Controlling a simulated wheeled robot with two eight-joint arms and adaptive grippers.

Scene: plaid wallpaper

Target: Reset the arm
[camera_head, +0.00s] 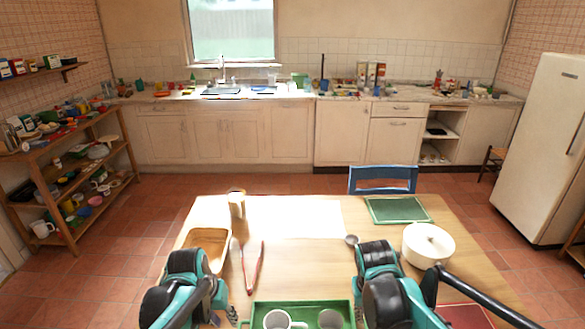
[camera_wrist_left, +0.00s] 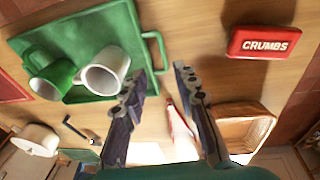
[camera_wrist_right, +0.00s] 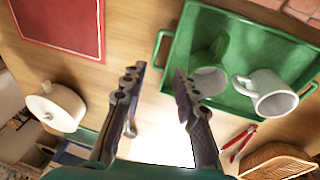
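My left gripper (camera_wrist_left: 158,82) is open in the left wrist view, with a clear gap between its dark fingers. It is above the table beside the green tray (camera_wrist_left: 120,20), and red-handled tongs (camera_wrist_left: 178,122) show beyond the gap. My right gripper (camera_wrist_right: 158,78) is open and empty in the right wrist view, above the table by the other end of the tray (camera_wrist_right: 168,100). In the head view both arms reach over the near part of the table, and the fingers are mostly hidden or cut off at the bottom edge.
A white mug (camera_head: 278,319) and a green mug (camera_wrist_right: 212,75) stand in the tray. A red CRUMBS box (camera_wrist_left: 262,42) lies near the left gripper.

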